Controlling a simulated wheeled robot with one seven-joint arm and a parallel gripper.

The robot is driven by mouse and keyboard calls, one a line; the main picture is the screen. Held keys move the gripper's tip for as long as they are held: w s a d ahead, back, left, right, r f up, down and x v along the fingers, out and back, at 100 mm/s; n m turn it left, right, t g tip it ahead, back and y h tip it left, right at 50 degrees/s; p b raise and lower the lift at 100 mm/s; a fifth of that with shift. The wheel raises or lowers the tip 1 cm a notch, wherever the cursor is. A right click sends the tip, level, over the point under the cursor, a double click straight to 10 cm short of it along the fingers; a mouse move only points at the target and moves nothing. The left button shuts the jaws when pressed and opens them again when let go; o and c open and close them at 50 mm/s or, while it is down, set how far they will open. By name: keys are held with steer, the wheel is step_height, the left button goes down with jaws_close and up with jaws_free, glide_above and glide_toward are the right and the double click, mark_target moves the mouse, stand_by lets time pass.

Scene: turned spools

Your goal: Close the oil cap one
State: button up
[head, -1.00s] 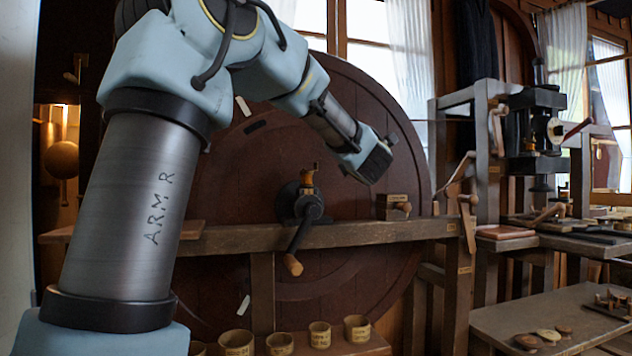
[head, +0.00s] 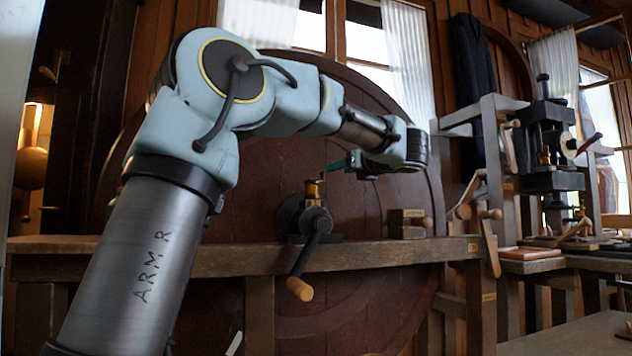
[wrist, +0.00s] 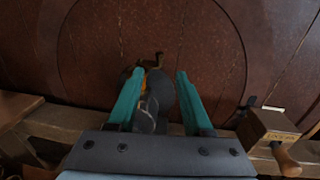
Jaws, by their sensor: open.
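A small amber and brass oil cup with a brass cap (head: 315,184) stands on a dark round crank housing (head: 298,217) on the wooden beam. Whether the cap is open or closed is too small to tell. My gripper (head: 338,164) is above and slightly right of the cap in the head view, with teal fingers pointing left. In the wrist view, my gripper (wrist: 158,73) is open and empty. No contact is visible.
A crank arm with a wooden handle (head: 300,289) hangs below the housing. A small wooden block with a knob (head: 408,223) sits right on the beam (head: 220,260). A large dark red wooden disc (head: 270,165) stands behind. A black press (head: 550,150) is far right.

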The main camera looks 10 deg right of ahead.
mark_target(324, 173)
steer(key=p+x, duration=0.1)
steer(key=x, duration=1)
steer(key=shift+p, duration=0.3)
jaws_close()
